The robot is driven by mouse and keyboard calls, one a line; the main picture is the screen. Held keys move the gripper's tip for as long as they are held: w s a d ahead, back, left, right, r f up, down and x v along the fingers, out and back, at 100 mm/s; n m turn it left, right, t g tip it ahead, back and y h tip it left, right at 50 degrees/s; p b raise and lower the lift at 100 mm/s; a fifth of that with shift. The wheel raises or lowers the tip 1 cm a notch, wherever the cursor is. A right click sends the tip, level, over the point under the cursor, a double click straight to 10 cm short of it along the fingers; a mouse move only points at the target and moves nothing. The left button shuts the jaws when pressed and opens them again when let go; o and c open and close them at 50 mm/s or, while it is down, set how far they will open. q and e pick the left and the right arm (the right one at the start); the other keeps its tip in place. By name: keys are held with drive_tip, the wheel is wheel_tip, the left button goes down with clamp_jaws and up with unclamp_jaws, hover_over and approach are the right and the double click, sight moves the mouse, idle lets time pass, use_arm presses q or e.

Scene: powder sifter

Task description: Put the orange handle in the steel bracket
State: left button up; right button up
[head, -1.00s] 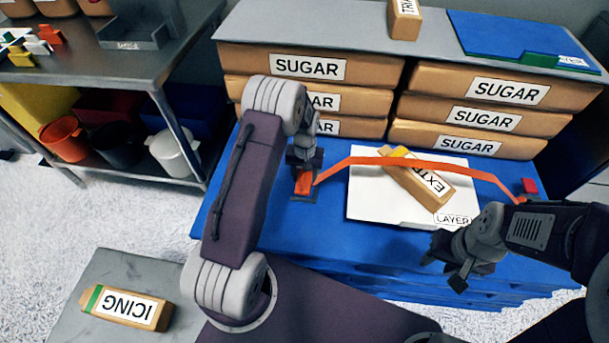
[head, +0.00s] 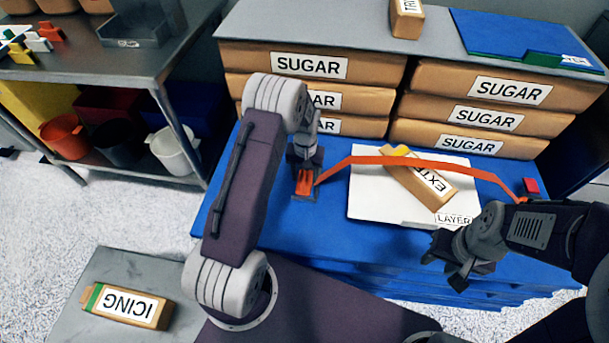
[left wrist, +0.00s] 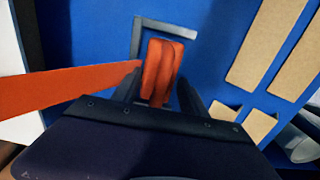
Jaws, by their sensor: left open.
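The orange handle (head: 304,184) is at the left part of the blue surface, below my left gripper (head: 304,172). In the left wrist view the handle (left wrist: 160,70) stands between the two dark fingers of my left gripper (left wrist: 160,95), which are apart. The grey steel bracket (left wrist: 138,42) shows as a corner-shaped frame behind and beside the handle; its near part is hidden, so I cannot tell how deep the handle sits. My right gripper (head: 449,266) hangs empty over the front right, its fingers apart.
An orange strap (head: 420,162) arches rightward from beside the handle, over a white board (head: 375,205) and a tan packet (head: 410,184). A red block (head: 531,186) lies at the right. Stacked sugar bags (head: 310,65) and a grey shelf close off the back.

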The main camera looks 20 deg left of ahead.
use_arm(q)
wheel_tip(320, 180, up, 13)
drive_tip(key=p, duration=0.5)
drive_tip(key=s+d+r+m, duration=0.1)
drive_tip(key=s+d+r, duration=0.1)
drive_tip(key=s, duration=0.7)
drive_tip(key=s+d+r+m+t, duration=0.1)
drive_tip(key=s+d+r, duration=0.2)
drive_tip(key=s, duration=0.7)
drive_tip(key=shift+d+r+m, duration=0.2)
drive_tip(key=shift+r+m, duration=0.2)
drive_tip(key=shift+r, duration=0.25)
drive_tip(key=shift+s, duration=0.1)
